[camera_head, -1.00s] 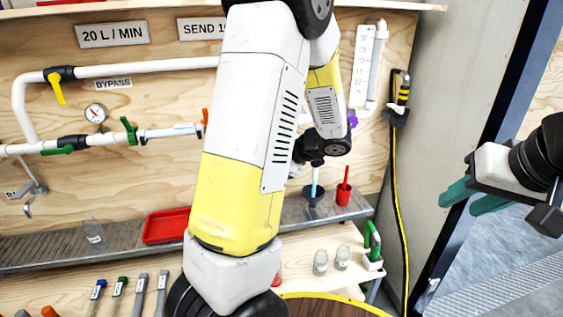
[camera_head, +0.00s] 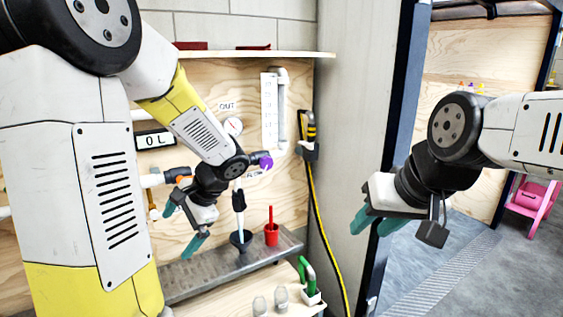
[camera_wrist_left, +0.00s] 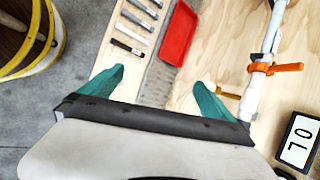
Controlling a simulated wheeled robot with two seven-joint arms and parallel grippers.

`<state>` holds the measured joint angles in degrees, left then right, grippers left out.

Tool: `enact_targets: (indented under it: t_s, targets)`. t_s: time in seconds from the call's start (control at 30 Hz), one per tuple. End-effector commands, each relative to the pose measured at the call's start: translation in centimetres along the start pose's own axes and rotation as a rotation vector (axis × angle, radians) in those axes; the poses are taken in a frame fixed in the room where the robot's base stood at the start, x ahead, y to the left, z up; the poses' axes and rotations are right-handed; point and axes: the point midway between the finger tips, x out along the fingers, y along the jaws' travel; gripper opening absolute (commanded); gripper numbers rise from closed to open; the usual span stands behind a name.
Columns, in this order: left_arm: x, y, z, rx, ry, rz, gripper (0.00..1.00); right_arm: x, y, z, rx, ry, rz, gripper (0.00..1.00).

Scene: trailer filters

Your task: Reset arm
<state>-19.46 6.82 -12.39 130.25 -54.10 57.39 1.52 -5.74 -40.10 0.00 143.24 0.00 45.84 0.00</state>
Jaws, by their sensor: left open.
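My left gripper (camera_head: 184,225) hangs before the plywood wall panel, beside a dark blue funnel cup (camera_head: 241,240) and above the grey ledge (camera_head: 190,277). Its teal fingers are apart with nothing between them; the left wrist view (camera_wrist_left: 158,78) also shows this gap. My right gripper (camera_head: 378,224) is at the right, in front of the dark blue door frame. Its teal fingers point down-left, look apart and hold nothing.
A red cup (camera_head: 271,233) stands on the ledge. A green-handled tool (camera_head: 307,276) and glass jars (camera_head: 281,296) are below. The left wrist view shows a red tray (camera_wrist_left: 179,34), a row of tools and a 0 L display (camera_wrist_left: 298,141). Open floor lies at right.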

Motion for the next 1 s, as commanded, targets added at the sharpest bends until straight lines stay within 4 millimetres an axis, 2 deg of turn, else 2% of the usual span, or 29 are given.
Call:
enact_targets:
  t_s: [0.03, 0.2, 0.4, 0.53, 0.7, 1.0]
  targets:
    - [-1.4, 0.9, 1.2, -0.087, 0.061, 0.06, 1.0, 0.0, 0.0, 0.0, 0.0, 0.0, 0.0, 0.39]
    - [-6.1, 4.5, 3.2, -0.345, 0.262, 0.259, 1.0, 0.0, 0.0, 0.0, 0.0, 0.0, 0.0, 0.39]
    - [-12.4, 7.8, 4.6, -0.608, 0.508, 0.446, 1.0, 0.0, 0.0, 0.0, 0.0, 0.0, 0.0, 0.39]
    - [-15.5, 9.1, 5.1, -0.722, 0.63, 0.525, 1.0, 0.0, 0.0, 0.0, 0.0, 0.0, 0.0, 0.39]
    - [-17.6, 9.8, 5.4, -0.792, 0.709, 0.575, 1.0, 0.0, 0.0, 0.0, 0.0, 0.0, 0.0, 0.39]
    - [-17.8, 9.9, 5.4, -0.8, 0.718, 0.582, 1.0, 0.0, 0.0, 0.0, 0.0, 0.0, 0.0, 0.39]
